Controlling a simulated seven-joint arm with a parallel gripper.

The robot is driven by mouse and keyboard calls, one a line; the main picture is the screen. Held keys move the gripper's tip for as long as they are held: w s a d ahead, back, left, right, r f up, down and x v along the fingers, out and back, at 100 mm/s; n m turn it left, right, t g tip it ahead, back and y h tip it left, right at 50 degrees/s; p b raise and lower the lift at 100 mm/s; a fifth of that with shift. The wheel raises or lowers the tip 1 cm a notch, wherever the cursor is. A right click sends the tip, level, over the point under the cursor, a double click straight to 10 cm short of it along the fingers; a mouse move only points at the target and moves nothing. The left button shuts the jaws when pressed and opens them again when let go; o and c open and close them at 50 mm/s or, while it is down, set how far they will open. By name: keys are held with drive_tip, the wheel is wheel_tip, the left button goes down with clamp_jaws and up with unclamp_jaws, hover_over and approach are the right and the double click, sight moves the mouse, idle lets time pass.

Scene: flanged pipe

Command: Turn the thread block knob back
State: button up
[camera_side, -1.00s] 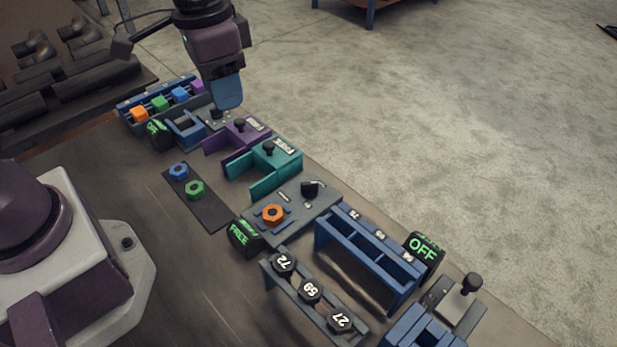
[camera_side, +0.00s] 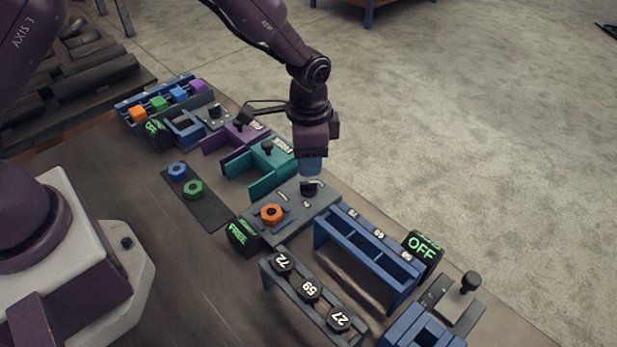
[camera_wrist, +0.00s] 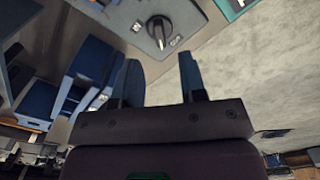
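The thread block is a grey plate (camera_side: 285,217) with an orange hex nut (camera_side: 271,214) on it and a small black knob (camera_side: 309,188) at its far right. The knob also shows in the wrist view (camera_wrist: 159,30), top centre, with a pale pointer line and small marks around it. My gripper (camera_side: 311,172) points down just above the knob in the side view. In the wrist view my gripper (camera_wrist: 161,62) has its two blue fingers apart with nothing between them; the knob lies beyond the fingertips.
A black box (camera_side: 242,236) reading FREE stands beside the block. A teal fixture (camera_side: 270,168) and a purple fixture (camera_side: 232,138) stand on one side, a blue slotted rack (camera_side: 368,255) on the other. A dark strip (camera_side: 209,209) holds a blue and a green nut.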

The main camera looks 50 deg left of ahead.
sight(309, 182)
wheel_tip(309, 182, down, 6)
drive_tip(key=shift+f, duration=0.1)
drive_tip(key=shift+c, duration=0.4)
clamp_jaws()
